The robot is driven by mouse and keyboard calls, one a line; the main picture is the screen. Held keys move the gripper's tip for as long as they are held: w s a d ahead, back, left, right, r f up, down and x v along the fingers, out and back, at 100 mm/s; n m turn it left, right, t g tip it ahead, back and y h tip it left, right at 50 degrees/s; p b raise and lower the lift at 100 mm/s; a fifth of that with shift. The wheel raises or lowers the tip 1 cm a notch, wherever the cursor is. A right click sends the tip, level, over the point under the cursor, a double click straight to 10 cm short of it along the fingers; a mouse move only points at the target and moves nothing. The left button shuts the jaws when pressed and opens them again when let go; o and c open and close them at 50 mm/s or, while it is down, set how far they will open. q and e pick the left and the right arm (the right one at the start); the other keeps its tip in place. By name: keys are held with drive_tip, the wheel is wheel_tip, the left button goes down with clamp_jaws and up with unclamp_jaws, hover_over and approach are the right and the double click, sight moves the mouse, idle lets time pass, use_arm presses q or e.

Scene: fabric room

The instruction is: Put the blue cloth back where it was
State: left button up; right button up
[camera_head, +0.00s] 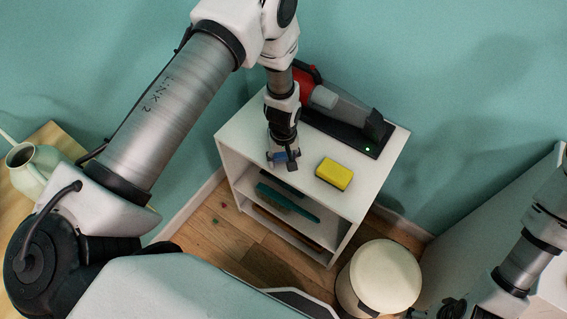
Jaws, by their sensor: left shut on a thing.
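My left gripper (284,163) is over the front left part of the white shelf unit's top (240,132). It is shut on the blue cloth (279,156), of which only a small blue patch shows between the fingers. I cannot tell whether the cloth touches the shelf top. My right arm comes in at the lower right, and its dark wrist end is cut by the bottom edge, so its jaws cannot be made out.
A yellow sponge (334,173) lies right of my left gripper. A red and grey handheld device (345,108) on a black base fills the back. Lower shelves hold a teal item (287,201). A cream bin (380,280) stands in front, a pitcher (35,165) at left.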

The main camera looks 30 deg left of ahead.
use_arm(q)
drive_tip(key=shift+r, duration=0.15)
drive_tip(key=o, duration=1.5)
drive_tip(key=shift+f, duration=0.2)
wheel_tip(320, 180, up, 12)
drive_tip(key=r, duration=0.1)
drive_tip(key=s+f+m, duration=0.2)
drive_tip(key=s+f, duration=0.2)
drive_tip(key=s, duration=0.4)
drive_tip(key=s+a+f+m, duration=0.1)
drive_tip(key=s+f+m, duration=0.1)
drive_tip(key=s+f, duration=0.3)
drive_tip(key=s+f+m, duration=0.3)
drive_tip(key=s+f, duration=0.1)
drive_tip(key=s, duration=0.8)
drive_tip(key=shift+a+f, duration=0.15)
drive_tip(key=shift+a, duration=0.25)
